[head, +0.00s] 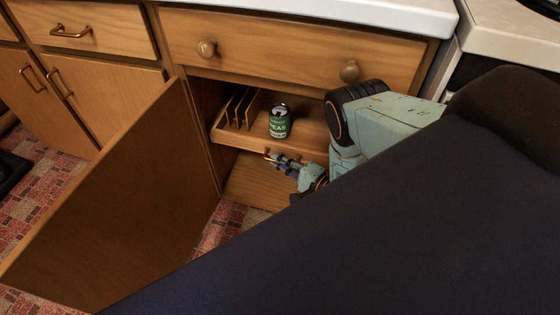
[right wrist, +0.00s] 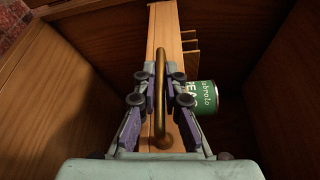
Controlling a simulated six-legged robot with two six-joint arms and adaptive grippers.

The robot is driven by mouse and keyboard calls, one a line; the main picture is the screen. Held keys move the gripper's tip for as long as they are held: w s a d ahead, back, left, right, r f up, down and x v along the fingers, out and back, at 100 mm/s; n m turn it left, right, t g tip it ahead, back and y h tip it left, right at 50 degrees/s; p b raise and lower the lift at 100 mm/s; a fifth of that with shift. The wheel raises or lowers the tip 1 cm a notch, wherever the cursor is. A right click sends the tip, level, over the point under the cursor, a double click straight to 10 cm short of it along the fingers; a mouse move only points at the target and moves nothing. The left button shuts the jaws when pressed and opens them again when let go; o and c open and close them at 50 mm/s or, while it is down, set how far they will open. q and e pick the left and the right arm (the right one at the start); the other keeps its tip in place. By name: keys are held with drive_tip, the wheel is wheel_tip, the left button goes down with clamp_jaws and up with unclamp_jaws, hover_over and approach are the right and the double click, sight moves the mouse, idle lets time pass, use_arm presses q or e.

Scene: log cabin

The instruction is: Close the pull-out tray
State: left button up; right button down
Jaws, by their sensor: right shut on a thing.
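The pull-out tray (head: 232,139) is a wooden shelf inside the open cabinet, with a can of peas (head: 280,122) standing on it and thin upright dividers at its left. A brass handle (right wrist: 160,92) is on the tray's front. My right gripper (head: 272,158) is at the tray's front edge, shut on the handle. In the right wrist view my gripper's fingers (right wrist: 158,98) stand on both sides of the brass bar. The can also shows there behind the right finger (right wrist: 203,95). My left gripper is not in view.
The cabinet door (head: 110,215) stands wide open to the left of the tray. A closed drawer (head: 290,45) with two round knobs is above. A lower wooden panel (head: 255,182) lies below the tray. Red patterned floor (head: 40,190) shows at the left.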

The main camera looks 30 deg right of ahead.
drive_tip(key=shift+d, duration=0.15)
drive_tip(key=shift+w+d+f+b, duration=0.1)
drive_tip(key=shift+w+d+b, duration=0.65)
drive_tip(key=shift+d+b, duration=0.1)
drive_tip(key=shift+r, duration=0.2)
drive_tip(key=c, duration=1.5)
unclamp_jaws()
drive_tip(key=shift+w+f, duration=0.1)
drive_tip(key=shift+c, duration=0.2)
drive_tip(key=shift+o, duration=0.5)
